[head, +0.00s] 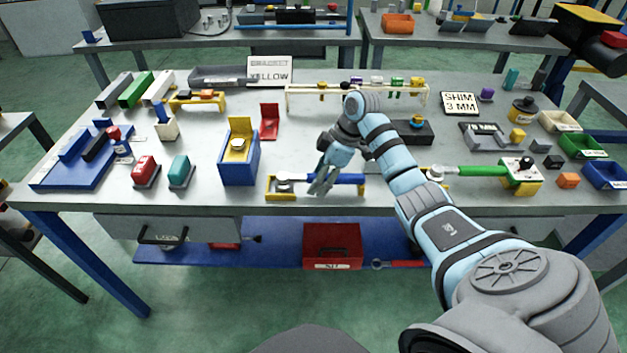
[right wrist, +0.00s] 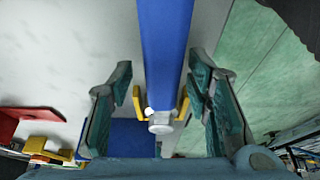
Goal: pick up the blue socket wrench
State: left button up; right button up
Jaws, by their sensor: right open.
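The blue socket wrench lies across a yellow stand (head: 275,194) near the front edge of the bench, its blue handle (head: 345,178) pointing right and its metal head at the left. My right gripper (head: 321,186) is open at the handle and hides part of it. In the right wrist view the blue handle (right wrist: 165,50) runs between the two open fingers of the right gripper (right wrist: 163,92), with a gap on each side. My left gripper is not in view.
A blue box with a yellow top (head: 239,160) stands left of the wrench. A green-handled wrench (head: 470,171) lies to the right. Behind is a long cream rack (head: 300,91) with several small parts. Bare bench top (head: 210,207) lies along the front edge.

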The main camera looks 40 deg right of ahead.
jog(key=shift+s+a, duration=0.1)
jog(key=shift+c, duration=0.7)
grip_shut()
